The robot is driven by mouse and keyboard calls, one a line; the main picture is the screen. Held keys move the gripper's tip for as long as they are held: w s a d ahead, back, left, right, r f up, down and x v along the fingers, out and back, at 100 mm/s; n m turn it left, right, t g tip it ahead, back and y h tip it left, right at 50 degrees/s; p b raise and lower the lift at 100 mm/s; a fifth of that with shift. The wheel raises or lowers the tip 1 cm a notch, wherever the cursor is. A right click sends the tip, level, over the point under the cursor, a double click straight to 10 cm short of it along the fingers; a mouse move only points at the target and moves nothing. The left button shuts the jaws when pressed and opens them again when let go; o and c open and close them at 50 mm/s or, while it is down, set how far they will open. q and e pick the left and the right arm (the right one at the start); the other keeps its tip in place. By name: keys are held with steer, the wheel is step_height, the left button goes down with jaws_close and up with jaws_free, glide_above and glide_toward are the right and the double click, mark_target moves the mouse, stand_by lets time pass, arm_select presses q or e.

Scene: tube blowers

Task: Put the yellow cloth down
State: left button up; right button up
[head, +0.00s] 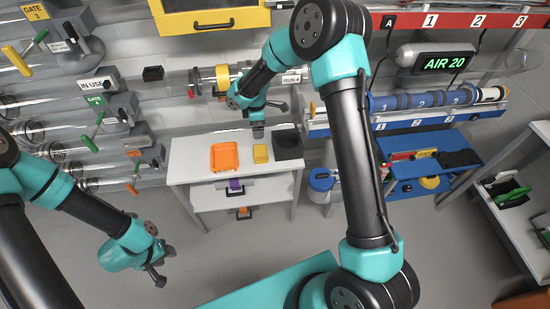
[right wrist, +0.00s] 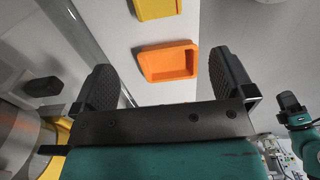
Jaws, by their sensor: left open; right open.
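The yellow cloth (head: 261,154) lies as a small folded square on the white table (head: 200,150), between the orange tray (head: 223,157) and a black box (head: 288,146). My right gripper (head: 257,131) is above the table, just behind the cloth in the head view. In the right wrist view its two black fingers are wide apart with nothing between them. That view shows the yellow cloth (right wrist: 157,8) at the top edge, cut off, and the orange tray (right wrist: 168,62) beyond the fingertips. My left gripper (head: 162,266) is open and empty over the floor at lower left.
Clear tubes and a yellow collar (head: 222,78) run behind the table. Gate levers (head: 92,142) stand at left. A blue cart (head: 425,165) and blue tube rack (head: 425,100) are at right. The table has bare room left of the tray.

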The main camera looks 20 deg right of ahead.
steer(key=s+f+m+y, duration=0.1)
steer(key=s+f+m, duration=0.4)
steer(key=s, duration=0.4)
steer(key=s+f+m+y, duration=0.1)
steer(key=s+f+m, duration=0.4)
steer(key=s, duration=0.5)
steer(key=s+d+f+m+y, duration=0.1)
steer(key=s+f+m, duration=0.4)
steer(key=s, duration=0.5)
steer(key=shift+m+t+y, duration=0.4)
steer(key=shift+m, duration=0.6)
steer(key=shift+f, duration=0.1)
steer(key=w+a+r+n+g, duration=0.1)
steer(key=w+r+n, duration=0.1)
steer(key=w+n, duration=0.5)
steer(key=w+a+r+n, duration=0.1)
steer(key=w+r+n, duration=0.2)
steer(key=w, duration=0.8)
steer(key=w+d+r+n+h, duration=0.2)
steer(key=w+r+n+h, duration=0.1)
steer(key=w+r+n, duration=0.4)
steer(key=w+r, duration=0.3)
steer(key=w, duration=0.1)
steer(key=shift+w+h, duration=0.2)
steer(key=shift+h, duration=0.2)
steer(key=shift+d, duration=0.1)
